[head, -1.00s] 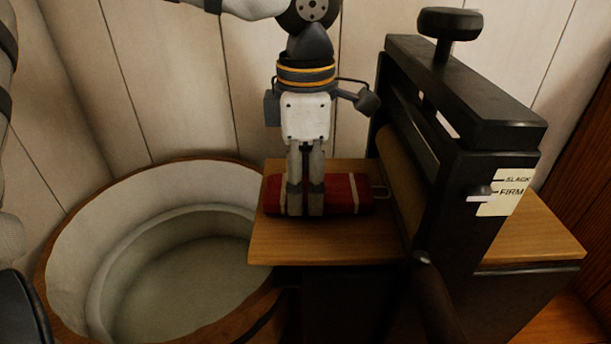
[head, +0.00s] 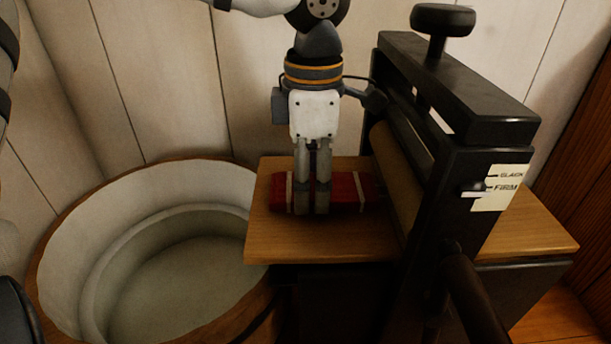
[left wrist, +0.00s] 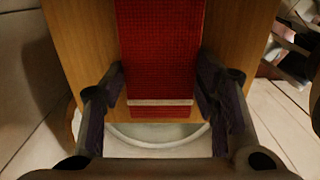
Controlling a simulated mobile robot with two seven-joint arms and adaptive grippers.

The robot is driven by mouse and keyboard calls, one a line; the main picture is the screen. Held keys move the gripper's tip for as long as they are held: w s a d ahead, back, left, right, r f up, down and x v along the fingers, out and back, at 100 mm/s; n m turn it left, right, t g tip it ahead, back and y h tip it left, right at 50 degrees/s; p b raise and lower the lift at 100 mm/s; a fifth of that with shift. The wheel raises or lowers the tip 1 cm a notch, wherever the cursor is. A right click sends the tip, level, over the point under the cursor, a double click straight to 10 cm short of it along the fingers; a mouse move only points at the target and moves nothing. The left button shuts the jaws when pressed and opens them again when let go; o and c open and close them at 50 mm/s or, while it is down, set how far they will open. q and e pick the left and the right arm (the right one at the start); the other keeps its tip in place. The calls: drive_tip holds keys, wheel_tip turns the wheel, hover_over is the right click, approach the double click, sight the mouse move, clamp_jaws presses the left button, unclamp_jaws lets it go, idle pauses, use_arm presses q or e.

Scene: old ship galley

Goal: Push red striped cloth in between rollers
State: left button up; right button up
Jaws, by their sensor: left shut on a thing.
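The red striped cloth (head: 345,191), a folded red bundle with pale stripes, lies on the wooden board in front of the wringer. My left gripper (head: 312,212) points down and is shut on the cloth near its left end. In the left wrist view the cloth (left wrist: 160,50) runs between the two fingers (left wrist: 161,72), with one pale stripe near its end. The rollers (head: 397,175) sit inside the black wringer frame (head: 465,100). The cloth's right end is at the edge of the pale roller; I cannot tell whether it is between the rollers. My right gripper is not seen.
A round wooden tub (head: 70,215) with a pale inside stands left of the board (head: 320,245). A dark crank handle (head: 470,295) sticks out at the wringer's front. A SLACK/FIRM label (head: 500,187) is on the frame. A plank wall closes off the back.

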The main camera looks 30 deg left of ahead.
use_arm(q)
drive_tip(key=shift+w+d+r, duration=0.15)
drive_tip(key=shift+w+d, duration=0.05)
drive_tip(key=shift+d, duration=0.1)
drive_tip(key=shift+w+d, duration=0.3)
drive_tip(key=shift+d, duration=0.35)
drive_tip(key=o, duration=1.4)
drive_tip(key=shift+c, duration=0.2)
